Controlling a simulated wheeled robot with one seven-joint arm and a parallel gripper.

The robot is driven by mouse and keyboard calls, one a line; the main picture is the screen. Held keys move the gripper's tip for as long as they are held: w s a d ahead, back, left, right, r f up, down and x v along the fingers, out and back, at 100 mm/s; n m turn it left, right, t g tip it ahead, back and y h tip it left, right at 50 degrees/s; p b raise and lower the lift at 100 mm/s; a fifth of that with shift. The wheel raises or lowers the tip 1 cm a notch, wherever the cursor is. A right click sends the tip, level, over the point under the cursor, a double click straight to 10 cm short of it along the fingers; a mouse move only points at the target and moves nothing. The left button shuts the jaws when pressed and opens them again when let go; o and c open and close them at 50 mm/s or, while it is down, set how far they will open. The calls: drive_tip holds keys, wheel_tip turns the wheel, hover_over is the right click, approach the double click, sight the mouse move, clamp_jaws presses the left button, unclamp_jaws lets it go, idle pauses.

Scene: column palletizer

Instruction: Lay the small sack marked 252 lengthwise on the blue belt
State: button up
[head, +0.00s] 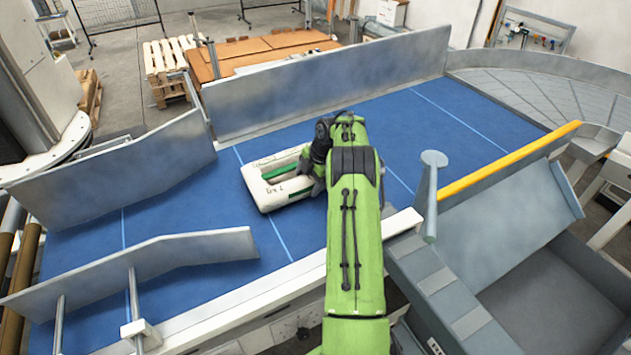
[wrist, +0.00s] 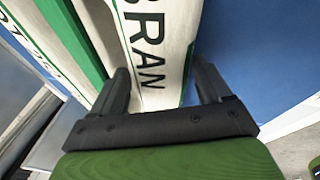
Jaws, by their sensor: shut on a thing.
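A small white sack with green bands and dark print (head: 272,192) is at the blue belt (head: 300,240), just left of my arm in the head view. Its number cannot be read. My gripper (head: 312,172) is shut on the sack's right part. In the wrist view my gripper (wrist: 165,88) has one finger on each side of the sack (wrist: 150,50), where the letters "BRAN" show. The blue belt (wrist: 245,50) is seen to the right there. Whether the sack touches the belt or hangs just above it cannot be told.
Grey guide plates (head: 130,165) stand on the belt's left part, and a long grey wall (head: 330,85) runs along its far side. A yellow-edged grey chute (head: 510,160) is at the right. The belt right of my arm is clear.

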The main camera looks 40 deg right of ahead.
drive_tip(key=shift+w+a, duration=0.2)
drive_tip(key=shift+w, duration=0.4)
drive_tip(key=o, duration=1.3)
drive_tip(key=shift+o, duration=0.2)
wheel_tip(320, 180, up, 2)
drive_tip(key=shift+d+r, duration=0.15)
drive_tip(key=shift+r, duration=3.85)
